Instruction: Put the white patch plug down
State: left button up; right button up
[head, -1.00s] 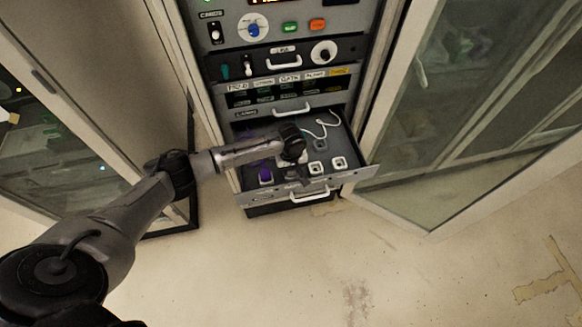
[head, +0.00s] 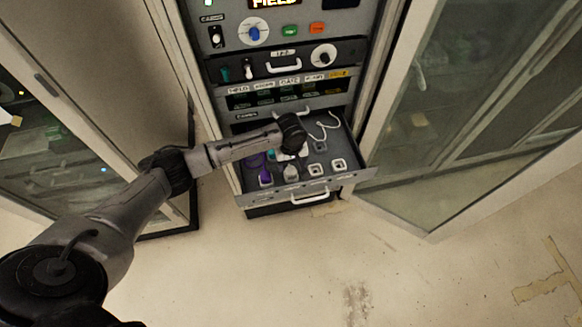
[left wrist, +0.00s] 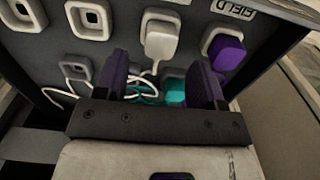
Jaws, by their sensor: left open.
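The white patch plug (head: 290,172) sits at a socket in the front row of the open drawer (head: 350,179). In the left wrist view the white plug (left wrist: 160,42) stands just beyond my fingertips, its white cord trailing toward me. My left gripper (left wrist: 160,76) is open, its two purple fingers spread with no plug held between them. In the head view my left gripper (head: 297,150) is over the drawer, behind the white plug, its fingers partly hidden. My right gripper is in neither current view.
A purple plug (left wrist: 227,50) sits beside the white one, near the FIELD label. Teal plugs (left wrist: 174,92) show between my fingers. Empty sockets (left wrist: 88,18) lie to one side. White cord (head: 329,122) lies at the drawer's back. Glass-fronted cabinet doors flank the rack.

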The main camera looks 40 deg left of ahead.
aim_at(291, 170)
pick_arm(q)
jog(key=shift+r, duration=3.7)
jog(key=s+d+f+m, duration=0.1)
jog(key=d, duration=0.1)
jog(key=s+d+f+m, duration=0.1)
jog(key=s+d+f, duration=0.1)
jog(key=s+d+f+m+p, duration=0.1)
jog(key=s+d+f+m, duration=0.1)
jog(key=d, duration=0.1)
jog(key=shift+s+d+h, duration=0.1)
jog(key=shift+s+h, duration=0.15)
jog(key=shift+h, duration=0.05)
jog(key=s+d+f+m+t+h, duration=0.1)
jog(key=s+d+f+m+t, duration=0.15)
jog(key=s+d+m, duration=0.55)
jog(key=s+a+r, duration=0.1)
jog(key=s+a, duration=0.1)
jog(key=s, duration=0.7)
jog(key=s+a+r+t+y, duration=0.1)
jog(key=s+a, duration=0.1)
jog(key=s, duration=0.7)
jog(key=shift+r+m, duration=0.35)
jog(key=shift+m, duration=0.05)
jog(key=shift+w+d, duration=0.1)
